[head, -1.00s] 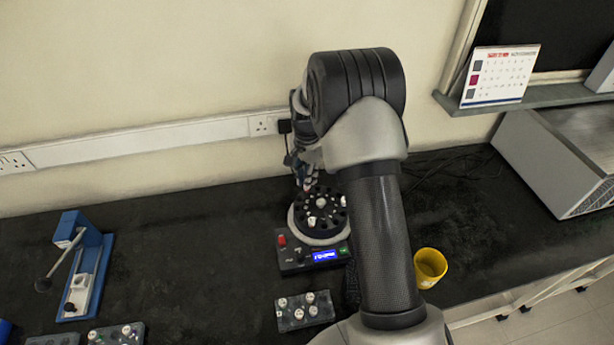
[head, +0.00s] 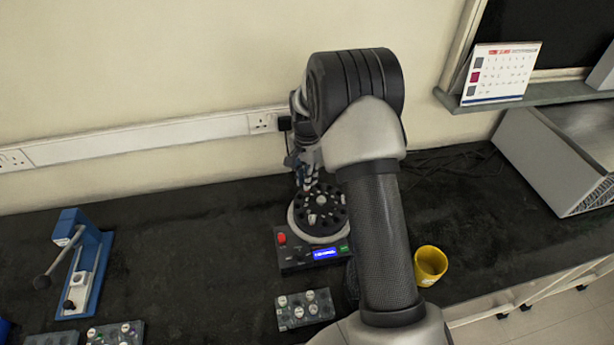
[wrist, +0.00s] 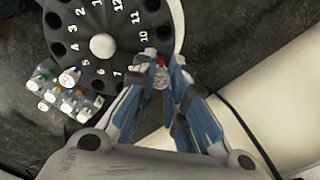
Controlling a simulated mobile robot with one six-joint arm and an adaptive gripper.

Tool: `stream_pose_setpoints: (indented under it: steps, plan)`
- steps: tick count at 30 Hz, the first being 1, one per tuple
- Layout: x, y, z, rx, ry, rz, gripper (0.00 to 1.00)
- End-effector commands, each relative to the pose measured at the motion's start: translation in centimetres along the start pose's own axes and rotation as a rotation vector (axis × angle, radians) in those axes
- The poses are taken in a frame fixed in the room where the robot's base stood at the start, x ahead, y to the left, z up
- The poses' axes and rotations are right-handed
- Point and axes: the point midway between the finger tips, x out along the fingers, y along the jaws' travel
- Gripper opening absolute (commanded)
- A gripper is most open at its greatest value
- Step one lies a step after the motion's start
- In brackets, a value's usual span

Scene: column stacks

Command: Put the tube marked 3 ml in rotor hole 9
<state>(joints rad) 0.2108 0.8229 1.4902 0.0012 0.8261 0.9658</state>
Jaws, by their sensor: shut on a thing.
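My gripper (wrist: 160,82) is shut on a tube (wrist: 161,77), whose pale cap shows between the blue fingers with a bit of red beside it. Its marking is not readable. The black rotor (wrist: 126,52) has a pale central knob and printed hole numbers. The held tube is over the rotor's edge between the numbers 7 and 10, where the fingers hide the holes. I cannot tell whether the tube is inside a hole. In the head view, my gripper (head: 311,182) is at the far side of the rotor (head: 325,222), partly hidden by my arm.
A rack of capped tubes (head: 305,309) stands in front of the centrifuge base (head: 292,262). A second rack (head: 116,335) and a blue press-like stand (head: 95,262) are at left. A yellow cup (head: 430,265) stands at right. The wall is close behind the rotor.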

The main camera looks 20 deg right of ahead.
Motion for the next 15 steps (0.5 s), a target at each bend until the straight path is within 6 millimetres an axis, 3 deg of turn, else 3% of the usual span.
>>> stream_pose_setpoints:
  steps: [15]
  plan:
    - [1.7,0.0,0.0,0.000,0.000,0.000,0.06]
